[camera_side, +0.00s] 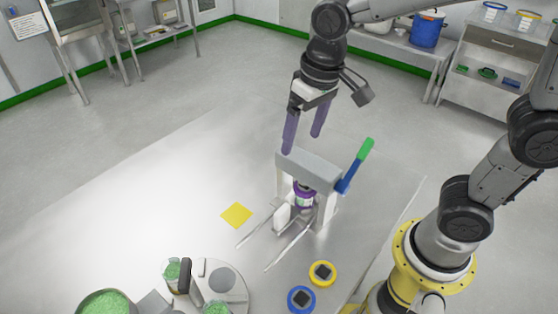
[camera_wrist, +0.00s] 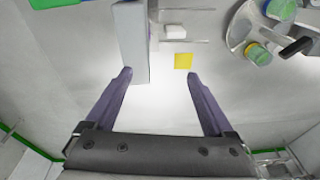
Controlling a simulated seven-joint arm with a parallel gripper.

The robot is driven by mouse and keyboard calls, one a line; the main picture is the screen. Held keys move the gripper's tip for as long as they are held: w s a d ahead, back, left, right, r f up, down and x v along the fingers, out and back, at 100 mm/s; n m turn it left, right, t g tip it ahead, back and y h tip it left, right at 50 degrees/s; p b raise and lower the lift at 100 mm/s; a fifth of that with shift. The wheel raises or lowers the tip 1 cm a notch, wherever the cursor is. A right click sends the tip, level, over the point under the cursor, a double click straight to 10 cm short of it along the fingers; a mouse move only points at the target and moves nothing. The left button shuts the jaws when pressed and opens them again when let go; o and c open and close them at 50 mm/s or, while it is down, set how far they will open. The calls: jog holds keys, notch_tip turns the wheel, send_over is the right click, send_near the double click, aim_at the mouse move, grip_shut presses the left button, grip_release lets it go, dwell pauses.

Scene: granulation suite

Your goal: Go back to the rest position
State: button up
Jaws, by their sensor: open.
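My gripper (camera_side: 303,143) hangs fingers down, behind and above the grey press-like frame (camera_side: 309,171) in the side view. Its two purple fingers are apart with nothing between them, and the wrist view shows them open too (camera_wrist: 158,75). The frame has a handle with a blue stem and green grip (camera_side: 364,150) on its right. A purple-banded container (camera_side: 304,194) stands inside the frame, partly hidden by it. In the wrist view the frame's grey top beam (camera_wrist: 132,45) lies just beyond the left finger.
A yellow square (camera_side: 236,215) lies on the table left of the frame. Two metal rails (camera_side: 289,244) stick out in front. A round plate (camera_side: 236,303) with jars of green granules, a bowl of granules (camera_side: 104,303) and yellow and blue rings (camera_side: 322,273) are near. The table's left part is clear.

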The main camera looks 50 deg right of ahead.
jog(key=s+d+r+n+t, duration=0.1)
jog(key=s+d, duration=0.6)
jog(key=s, duration=0.7)
jog(key=r+t, duration=0.1)
jog(key=t, duration=0.1)
jog(key=shift+t, duration=0.3)
